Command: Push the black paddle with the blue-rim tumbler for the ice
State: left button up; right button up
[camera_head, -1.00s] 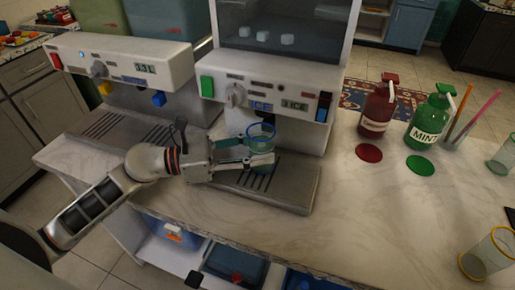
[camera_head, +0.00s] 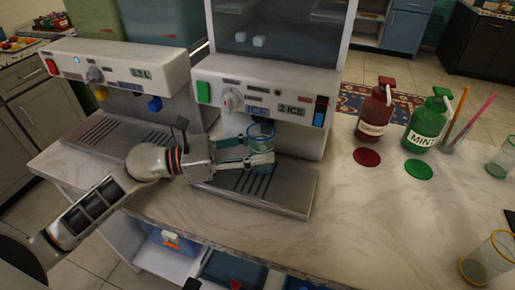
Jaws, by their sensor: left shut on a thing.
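The blue-rim tumbler (camera_head: 262,131) is clear glass and upright under the front of the ice machine (camera_head: 262,84). My left gripper (camera_head: 261,149) reaches in from the left and is shut around the tumbler, one finger on either side. The tumbler is above the metal drip tray (camera_head: 290,187). The black paddle is not clearly visible; the tumbler and the machine front seem to hide it. I cannot tell whether the paddle is touched or whether ice is in the tumbler. The machine's display (camera_head: 292,109) reads 2 ICE. Two ice cubes (camera_head: 259,41) show in its window. My right gripper is out of view.
A second dispenser (camera_head: 124,73) with its own tray stands at the left. A red bottle (camera_head: 375,113) and a green MINT bottle (camera_head: 426,123) stand at the right, coasters before them. The counter's middle is clear.

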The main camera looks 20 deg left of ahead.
pick_arm(q)
jog(key=shift+s, duration=1.35)
jog(key=shift+s+a, duration=0.1)
jog(key=shift+s, duration=1.05)
jog(key=shift+s, duration=0.3)
jog(key=s, duration=0.8)
jog(key=shift+s+a, duration=0.1)
jog(key=shift+a, duration=0.05)
jog(key=shift+s, duration=0.6)
jog(key=shift+r, duration=0.1)
